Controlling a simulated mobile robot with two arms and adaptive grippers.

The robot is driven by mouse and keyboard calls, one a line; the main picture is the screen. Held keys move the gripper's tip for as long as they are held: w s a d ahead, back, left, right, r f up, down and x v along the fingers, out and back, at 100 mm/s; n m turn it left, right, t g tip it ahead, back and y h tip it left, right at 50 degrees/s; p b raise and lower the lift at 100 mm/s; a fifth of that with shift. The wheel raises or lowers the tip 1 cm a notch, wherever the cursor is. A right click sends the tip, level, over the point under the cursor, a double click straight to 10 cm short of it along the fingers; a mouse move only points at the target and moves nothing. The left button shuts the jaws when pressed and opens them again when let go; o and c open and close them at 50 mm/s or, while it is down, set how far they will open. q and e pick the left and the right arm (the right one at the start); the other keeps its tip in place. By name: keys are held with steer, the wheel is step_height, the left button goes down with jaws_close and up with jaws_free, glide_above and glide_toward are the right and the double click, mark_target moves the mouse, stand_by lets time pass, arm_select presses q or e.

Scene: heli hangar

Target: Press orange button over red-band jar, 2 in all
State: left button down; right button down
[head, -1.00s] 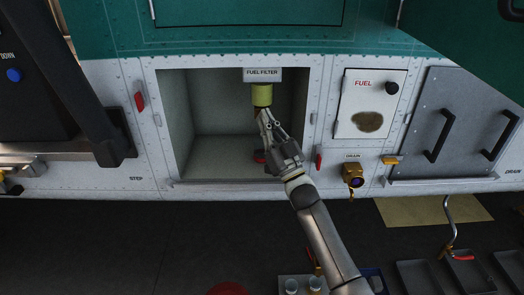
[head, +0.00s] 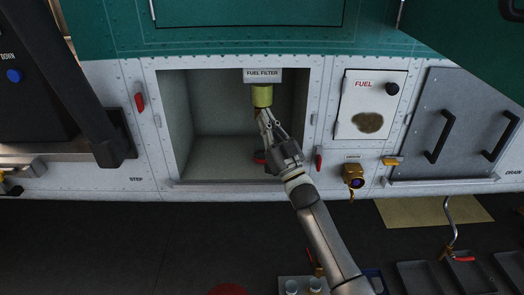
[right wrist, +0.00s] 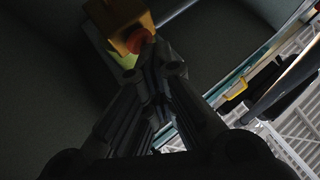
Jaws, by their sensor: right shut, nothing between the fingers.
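The olive-yellow fuel filter body (head: 262,96) hangs under the FUEL FILTER label in the open bay. In the right wrist view an orange button (right wrist: 138,40) shows on the underside of a yellow-brown block (right wrist: 117,16). My right gripper (head: 264,114) is shut and empty, with its tips just below the filter body. In the right wrist view its closed fingers (right wrist: 151,52) are close to the button; I cannot tell whether they touch. Two clear jars (head: 291,286) (head: 315,285) stand at the bottom edge; no red band can be made out. My left gripper is not in view.
The bay floor (head: 215,160) is clear to the left. Right of the bay are a red latch (head: 318,158), the fuel panel (head: 368,105) and a brass drain fitting (head: 353,176). Dark trays (head: 425,275) lie lower right.

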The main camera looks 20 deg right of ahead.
steer(key=shift+s+f, duration=0.1)
steer(key=s+p, duration=0.1)
steer(key=s, duration=0.1)
steer(key=s+a+p, duration=0.1)
steer(key=s+p, duration=0.1)
steer(key=s, duration=0.1)
steer(key=shift+s+a, duration=0.35)
stand_by(0.6)
